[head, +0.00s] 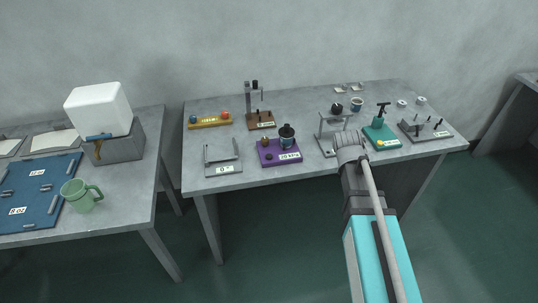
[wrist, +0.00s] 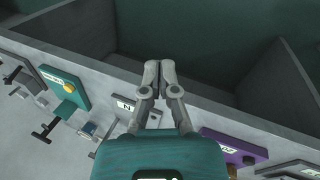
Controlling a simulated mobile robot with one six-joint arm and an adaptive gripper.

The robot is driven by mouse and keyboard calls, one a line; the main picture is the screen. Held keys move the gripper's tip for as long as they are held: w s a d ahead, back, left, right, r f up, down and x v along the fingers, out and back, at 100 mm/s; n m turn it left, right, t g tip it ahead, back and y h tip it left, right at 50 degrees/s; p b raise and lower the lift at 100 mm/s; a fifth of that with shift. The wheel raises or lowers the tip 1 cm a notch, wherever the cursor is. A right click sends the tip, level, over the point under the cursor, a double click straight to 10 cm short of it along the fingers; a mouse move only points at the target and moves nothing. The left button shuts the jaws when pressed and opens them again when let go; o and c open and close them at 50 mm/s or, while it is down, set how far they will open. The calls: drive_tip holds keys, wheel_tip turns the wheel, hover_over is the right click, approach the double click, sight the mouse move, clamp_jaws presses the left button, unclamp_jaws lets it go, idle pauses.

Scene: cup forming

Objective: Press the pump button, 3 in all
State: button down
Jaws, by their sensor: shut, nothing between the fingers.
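No button is readably marked as the pump's in these frames, so I cannot tell which it is. A purple unit (head: 280,152) with a label ending in what looks like kPa carries a dark cup-like part and small knobs; its edge shows in the wrist view (wrist: 232,148). A teal unit (head: 383,136) has a dark T-shaped post and a yellow button (head: 380,143); the button also shows orange in the wrist view (wrist: 69,88). My gripper (wrist: 158,68) is shut and empty, above the table's front edge, between these two units.
A yellow bar (head: 210,121) with blue and red knobs, a brown stand (head: 262,120) and a grey holder (head: 222,168) stand at left. A grey frame (head: 325,141) is by my arm, a pegged grey plate (head: 424,131) at right. A green mug (head: 82,196) is on the left table.

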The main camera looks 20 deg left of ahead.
drive_tip(key=w+a+r+n+t+p, duration=0.1)
drive_tip(key=w+a+r+n+t, duration=0.2)
drive_tip(key=a, duration=0.5)
drive_tip(key=w+a+n, duration=0.3)
drive_tip(key=a+n, duration=0.1)
drive_tip(key=a, duration=0.3)
wheel_tip(320, 180, up, 4)
drive_tip(key=n+t+p, duration=0.1)
drive_tip(key=n+t, duration=0.2)
drive_tip(key=n, duration=0.4)
hover_over(268, 156)
drive_tip(key=shift+w+a+h, duration=0.1)
drive_tip(key=shift+h, duration=0.2)
drive_tip(key=shift+f, duration=0.2)
wheel_tip(268, 156, down, 8)
drive_tip(key=b, duration=0.8)
drive_tip(key=shift+f+b, duration=0.25)
drive_tip(key=shift+b, duration=0.15)
drive_tip(key=shift+f, duration=0.1)
drive_tip(key=shift+f+b, duration=0.3)
drive_tip(key=shift+b, duration=0.1)
